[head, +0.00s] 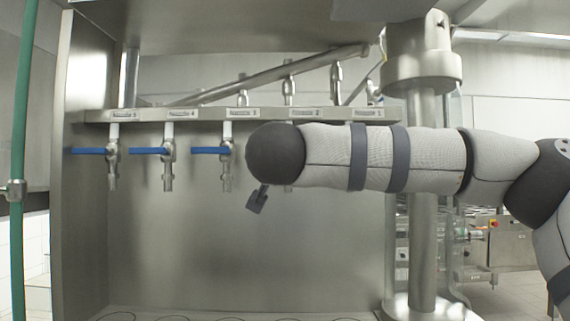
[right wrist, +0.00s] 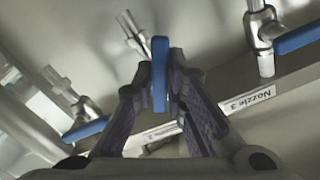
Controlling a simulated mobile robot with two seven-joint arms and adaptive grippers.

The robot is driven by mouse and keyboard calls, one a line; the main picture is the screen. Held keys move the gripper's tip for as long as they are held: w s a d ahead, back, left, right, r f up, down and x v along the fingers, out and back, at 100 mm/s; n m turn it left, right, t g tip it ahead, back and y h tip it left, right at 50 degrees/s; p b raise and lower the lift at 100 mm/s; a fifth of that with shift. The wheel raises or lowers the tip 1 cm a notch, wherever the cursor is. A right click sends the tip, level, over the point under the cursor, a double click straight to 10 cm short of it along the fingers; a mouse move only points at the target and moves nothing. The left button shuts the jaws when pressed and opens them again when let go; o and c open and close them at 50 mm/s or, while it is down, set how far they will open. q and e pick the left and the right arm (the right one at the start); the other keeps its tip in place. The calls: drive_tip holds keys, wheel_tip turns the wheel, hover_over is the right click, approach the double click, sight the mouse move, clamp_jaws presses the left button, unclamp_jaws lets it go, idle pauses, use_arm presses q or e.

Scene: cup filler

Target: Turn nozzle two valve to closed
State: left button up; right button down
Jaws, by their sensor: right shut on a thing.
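In the right wrist view my right gripper (right wrist: 160,92) is shut on a blue valve handle (right wrist: 159,65), which stands upright in the picture between the fingers. A partly hidden label (right wrist: 163,133), apparently nozzle two's, lies behind the fingers. A metal nozzle (right wrist: 132,32) shows behind the handle's upper left. In the head view the nozzle two label (head: 304,113) is visible on the rail, but my right arm covers its valve and handle. My left gripper is not in view.
Nozzle three's blue handle (head: 210,150) points left beside my wrist; it also shows in the right wrist view (right wrist: 298,36). Nozzles four (head: 168,160) and five (head: 113,160) have handles pointing left. A steel column (head: 424,200) stands behind my forearm. Space below the nozzles is open.

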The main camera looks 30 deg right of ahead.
drive_tip(key=shift+w+a+r+m, duration=0.2)
drive_tip(key=shift+r+m, duration=0.2)
drive_tip(key=shift+m, duration=1.65)
drive_tip(key=shift+w+a+r+m, duration=0.1)
drive_tip(key=shift+a+r+m, duration=0.2)
drive_tip(key=shift+m, duration=1.7)
drive_tip(key=shift+w+a+r+m, duration=0.1)
drive_tip(key=shift+r+m, duration=0.35)
drive_tip(key=shift+m, duration=1.6)
drive_tip(key=c, duration=1.6)
unclamp_jaws()
drive_tip(key=v, duration=1.2)
